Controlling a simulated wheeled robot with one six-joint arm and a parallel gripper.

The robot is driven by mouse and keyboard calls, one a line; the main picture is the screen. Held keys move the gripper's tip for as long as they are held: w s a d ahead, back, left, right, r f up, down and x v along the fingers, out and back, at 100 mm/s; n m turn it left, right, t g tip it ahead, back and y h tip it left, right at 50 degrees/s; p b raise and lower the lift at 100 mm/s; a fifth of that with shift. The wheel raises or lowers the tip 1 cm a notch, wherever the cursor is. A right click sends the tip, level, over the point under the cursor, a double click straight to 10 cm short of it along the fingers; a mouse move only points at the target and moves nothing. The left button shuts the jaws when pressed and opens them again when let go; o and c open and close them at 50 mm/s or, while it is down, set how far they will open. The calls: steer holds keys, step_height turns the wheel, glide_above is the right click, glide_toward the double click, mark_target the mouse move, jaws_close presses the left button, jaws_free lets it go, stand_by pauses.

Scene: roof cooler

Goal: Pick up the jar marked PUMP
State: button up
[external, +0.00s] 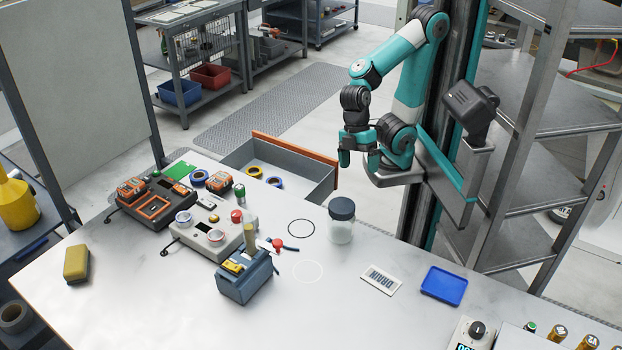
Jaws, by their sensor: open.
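A clear jar (341,232) with a dark blue-grey lid stands upright on the light worktop, right of the middle. I cannot read any PUMP marking on it from here. No other jar of this kind is clearly in view. My gripper (358,161) is open and empty, pointing down. It hangs in the air above the jar in the picture, apart from it, near the back edge of the worktop.
A blue toolbox (244,278) stands left of the jar. A white card (381,279) and blue tray (444,285) lie to the right. An open drawer (285,160) is behind. The front middle is clear.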

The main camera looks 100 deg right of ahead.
steer(key=shift+o, duration=0.9)
steer(key=shift+r, duration=0.1)
step_height(320, 180, up, 12)
steer(key=f+n+h+p, duration=0.1)
steer(key=n+h+p, duration=0.2)
steer(key=n+p, duration=1.35)
glide_above(341, 204)
steer(key=w+d, duration=0.1)
steer(key=d, duration=0.1)
steer(key=shift+g, duration=0.4)
steer(key=f, duration=0.3)
steer(key=a+f, duration=0.1)
steer(key=f, duration=0.7)
steer(key=shift+s+a+f, duration=0.1)
steer(key=shift+s+a, duration=0.2)
steer(key=shift+s, duration=0.1)
steer(key=shift+s+a+f+p, duration=0.1)
steer(key=shift+a+f+p, duration=0.15)
steer(key=shift+f, duration=0.65)
steer(key=shift+s+a+f+p, duration=0.1)
steer(key=shift+f+p, duration=0.3)
steer(key=shift+f, duration=0.5)
steer(key=shift+s+a+f+p, duration=0.1)
steer(key=shift+a+f+p, duration=0.15)
steer(key=shift+f, duration=0.65)
steer(key=c, duration=0.9)
